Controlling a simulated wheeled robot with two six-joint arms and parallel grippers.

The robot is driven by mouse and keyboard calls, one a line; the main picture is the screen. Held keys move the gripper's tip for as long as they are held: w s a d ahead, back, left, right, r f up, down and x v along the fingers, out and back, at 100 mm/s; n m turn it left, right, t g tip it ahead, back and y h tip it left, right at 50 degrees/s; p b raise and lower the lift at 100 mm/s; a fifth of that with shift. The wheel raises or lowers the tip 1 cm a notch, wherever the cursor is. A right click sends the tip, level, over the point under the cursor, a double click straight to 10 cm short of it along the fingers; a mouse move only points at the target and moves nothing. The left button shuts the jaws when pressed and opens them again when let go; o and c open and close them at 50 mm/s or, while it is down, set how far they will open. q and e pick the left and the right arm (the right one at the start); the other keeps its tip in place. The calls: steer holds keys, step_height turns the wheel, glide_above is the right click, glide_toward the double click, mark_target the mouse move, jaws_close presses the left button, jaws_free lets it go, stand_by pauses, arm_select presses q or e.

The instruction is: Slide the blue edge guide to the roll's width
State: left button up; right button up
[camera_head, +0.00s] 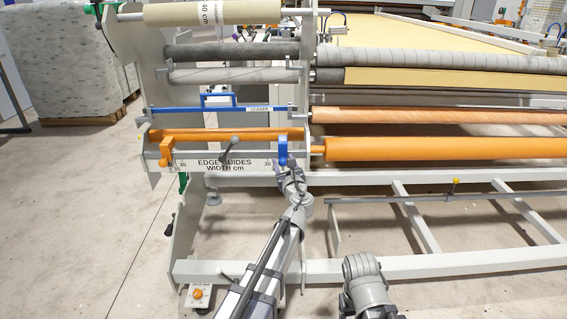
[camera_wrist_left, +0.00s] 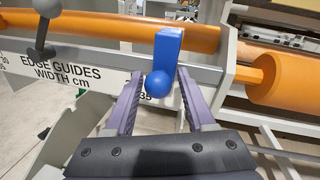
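The blue edge guide (camera_head: 282,149) sits near the right end of the scale bar (camera_head: 215,163) marked "EDGE GUIDES WIDTH cm". In the left wrist view the blue guide (camera_wrist_left: 168,52) has a round blue knob at its lower end, near a "35" mark. My left gripper (camera_wrist_left: 160,74) is open, its purple fingers on either side of the knob with gaps showing. In the head view my left gripper (camera_head: 284,172) is just below the guide. The cream roll (camera_head: 225,13) at the top carries a "40 cm" label. My right gripper is not in view.
An orange guide (camera_head: 166,151) stands at the bar's left end. A grey lever (camera_head: 231,149) sticks out between the guides. An orange roller (camera_head: 440,149) lies right of the bar. A blue "LEADER" bar (camera_head: 225,109) runs above.

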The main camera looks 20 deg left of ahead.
arm_select(q)
jaws_close()
steer(key=shift+a, duration=0.1)
stand_by(1.0)
